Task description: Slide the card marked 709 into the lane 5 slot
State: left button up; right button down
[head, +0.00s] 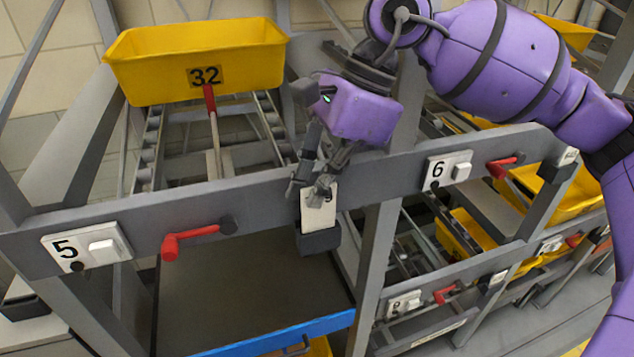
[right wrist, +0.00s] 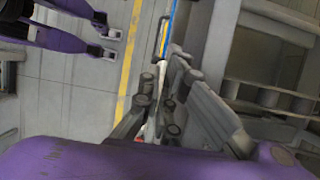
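My right gripper (head: 318,188) hangs in front of the shelf beam, to the right of the lane 5 sign. Its fingers are shut on the upper end of a white card (head: 318,214); no number is readable on it. The card's lower end is at the dark slot (head: 318,240) below the beam, and its lower edge is hidden there. I cannot tell how deep it sits. The right wrist view shows the fingers (right wrist: 158,108) close together with a thin pale sliver between them. My left gripper is not in view.
The lane 5 sign (head: 72,250) and a red lever (head: 190,238) are on the same beam, left of the slot. A yellow tray marked 32 (head: 200,52) stands on the lane above. The lane 6 sign (head: 447,170) and its red lever (head: 503,167) are to the right.

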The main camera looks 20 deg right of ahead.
aim_at(316, 211)
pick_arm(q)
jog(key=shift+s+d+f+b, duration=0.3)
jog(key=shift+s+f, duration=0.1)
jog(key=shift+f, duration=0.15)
pick_arm(e)
jog(key=shift+f, duration=1)
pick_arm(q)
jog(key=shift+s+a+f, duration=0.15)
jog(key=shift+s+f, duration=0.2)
pick_arm(e)
jog(key=shift+f, duration=0.5)
pick_arm(q)
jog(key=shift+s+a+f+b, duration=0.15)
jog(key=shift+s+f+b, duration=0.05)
jog(key=shift+b, duration=0.1)
pick_arm(e)
jog(key=shift+f, duration=0.3)
jog(key=shift+f, duration=0.1)
jog(key=c, duration=1.9)
grip_release()
jog(key=shift+o, duration=0.2)
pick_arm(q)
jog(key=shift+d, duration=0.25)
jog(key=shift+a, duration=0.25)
pick_arm(e)
jog(key=v, duration=1.2)
jog(key=shift+a, duration=0.2)
